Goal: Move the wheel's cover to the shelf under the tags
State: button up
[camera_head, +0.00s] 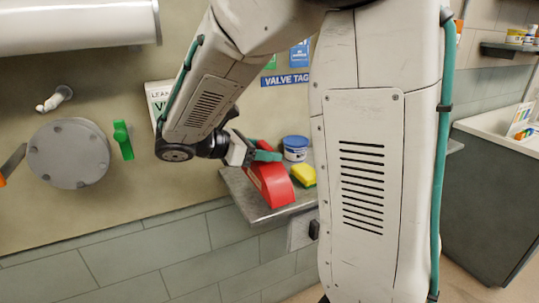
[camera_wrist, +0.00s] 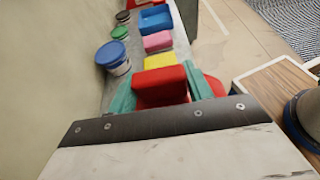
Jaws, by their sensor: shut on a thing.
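A red cover (camera_head: 272,186) is held between the teal fingertips of my gripper (camera_head: 264,156). It is tilted over the front part of the grey shelf (camera_head: 236,183), below the blue VALVE TAGS sign (camera_head: 285,79). I cannot tell whether its lower edge touches the shelf. In the wrist view the red cover (camera_wrist: 160,82) sits between the two teal fingers, which close on it from both sides. My arm hides part of the wall and the right end of the shelf. I cannot make out the wheel.
A blue-lidded white tub (camera_head: 295,148) and a yellow sponge (camera_head: 303,175) stand beside the cover on the shelf. Pink (camera_wrist: 157,41) and blue (camera_wrist: 155,19) items lie farther along. A grey round plate (camera_head: 68,153) and green lever (camera_head: 123,140) are on the left wall.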

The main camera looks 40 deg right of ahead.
jog(key=shift+w+d+f, duration=0.1)
jog(key=shift+w+d, duration=0.05)
jog(key=shift+w, duration=0.25)
jog(key=shift+w+d+f, duration=0.1)
jog(key=shift+w+d, duration=0.05)
jog(key=shift+w, duration=0.25)
jog(key=shift+w+d+f, duration=0.1)
jog(key=shift+w+f, duration=0.3)
jog(key=shift+f, duration=0.4)
jog(key=shift+w+d+f, duration=0.1)
jog(key=shift+w+f, duration=0.3)
jog(key=shift+f, duration=0.35)
jog(key=o, duration=1.2)
jog(key=shift+r, duration=0.1)
